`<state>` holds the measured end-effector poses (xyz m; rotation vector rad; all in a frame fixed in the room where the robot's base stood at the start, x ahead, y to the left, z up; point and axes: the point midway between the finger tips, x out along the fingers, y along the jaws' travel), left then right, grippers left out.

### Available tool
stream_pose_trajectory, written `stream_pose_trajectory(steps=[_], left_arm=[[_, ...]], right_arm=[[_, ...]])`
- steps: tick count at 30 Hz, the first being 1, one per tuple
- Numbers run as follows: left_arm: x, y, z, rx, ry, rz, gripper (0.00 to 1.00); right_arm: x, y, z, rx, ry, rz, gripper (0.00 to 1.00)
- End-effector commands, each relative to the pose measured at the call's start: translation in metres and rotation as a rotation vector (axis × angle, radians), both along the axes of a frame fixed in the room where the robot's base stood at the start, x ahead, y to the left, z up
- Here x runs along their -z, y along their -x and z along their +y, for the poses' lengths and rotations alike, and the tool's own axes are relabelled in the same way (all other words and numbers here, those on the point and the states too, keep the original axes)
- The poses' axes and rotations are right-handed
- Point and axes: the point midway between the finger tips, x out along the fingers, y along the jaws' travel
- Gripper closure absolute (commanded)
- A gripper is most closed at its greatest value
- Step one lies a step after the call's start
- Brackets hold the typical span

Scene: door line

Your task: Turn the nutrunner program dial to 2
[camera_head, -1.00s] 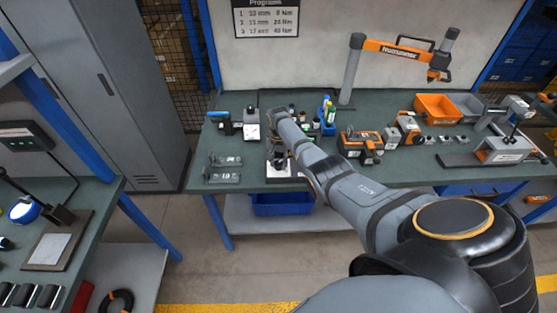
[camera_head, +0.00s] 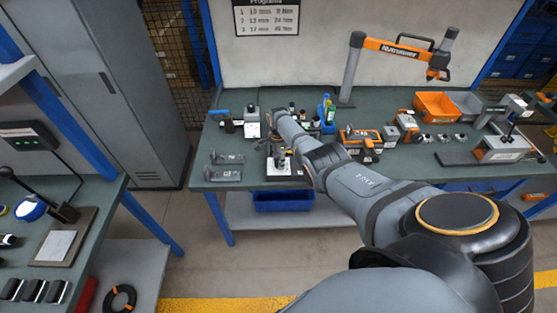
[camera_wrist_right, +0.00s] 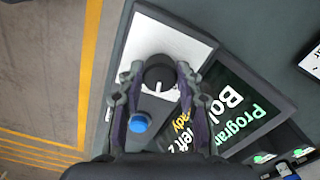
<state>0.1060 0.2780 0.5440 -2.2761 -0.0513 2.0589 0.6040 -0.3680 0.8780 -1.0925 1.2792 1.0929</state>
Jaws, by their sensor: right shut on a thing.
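The program dial (camera_wrist_right: 158,73) is a round black knob with a white pointer line, on the white panel (camera_wrist_right: 160,38) of a controller in the right wrist view. The pointer line points down in that picture, and I cannot read any numbers around the dial. My right gripper (camera_wrist_right: 160,76) is shut on the dial, one finger on each side. Below it is a blue button (camera_wrist_right: 140,123). A dark screen (camera_wrist_right: 236,108) beside the dial shows partly hidden text with "Program" and "Bol". In the head view, my right arm partly hides the controller (camera_head: 284,176). My left gripper is not in view.
The controller stands near the front edge of the green bench (camera_head: 220,140). Grey brackets (camera_head: 226,158) lie to its left, and an orange-black tool (camera_head: 361,140) to its right. A nutrunner arm (camera_head: 400,50) stands behind. A program chart (camera_head: 266,17) hangs on the wall.

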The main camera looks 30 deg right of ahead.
Motion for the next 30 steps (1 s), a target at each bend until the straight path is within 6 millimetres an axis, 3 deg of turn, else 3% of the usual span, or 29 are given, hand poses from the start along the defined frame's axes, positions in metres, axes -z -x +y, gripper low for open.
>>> stream_pose_trajectory(steps=[20,21,26,30], left_arm=[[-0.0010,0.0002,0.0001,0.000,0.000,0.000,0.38],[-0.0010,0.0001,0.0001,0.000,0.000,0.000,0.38],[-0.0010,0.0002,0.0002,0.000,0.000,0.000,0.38],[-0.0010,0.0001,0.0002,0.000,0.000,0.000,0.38]], right_arm=[[-0.0005,-0.0005,-0.0007,0.062,0.002,-0.001,0.96],[-0.0005,-0.0005,-0.0007,0.062,0.002,-0.001,0.64],[-0.0004,-0.0003,-0.0006,0.062,0.001,-0.001,0.42],[-0.0003,-0.0002,-0.0003,0.062,0.001,-0.001,0.42]])
